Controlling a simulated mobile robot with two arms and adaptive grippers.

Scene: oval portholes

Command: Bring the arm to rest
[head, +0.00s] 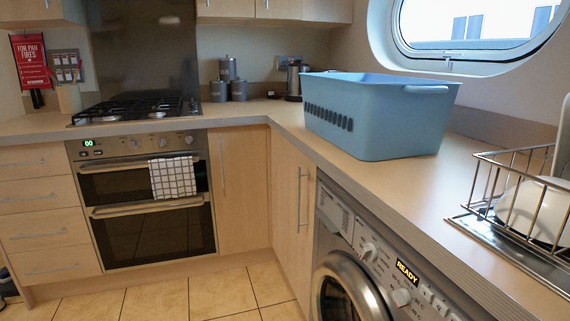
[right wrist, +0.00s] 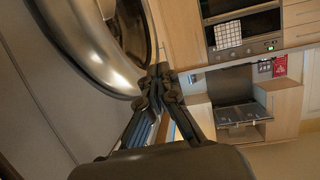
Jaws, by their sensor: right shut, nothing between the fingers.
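My right gripper (right wrist: 160,76) shows in the right wrist view with its dark fingers together and nothing between them. It is in front of the washing machine, close to the round door (right wrist: 92,45), which fills the upper left of that view. I cannot tell whether it touches the door. Neither gripper shows in the head view, and my left gripper is in no view.
In the head view the washing machine (head: 376,254) stands under the right counter, its display reading READY. A blue basket (head: 378,115) and a wire dish rack (head: 519,202) are on that counter. An oven (head: 147,196) stands at the back left. Floor shows between.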

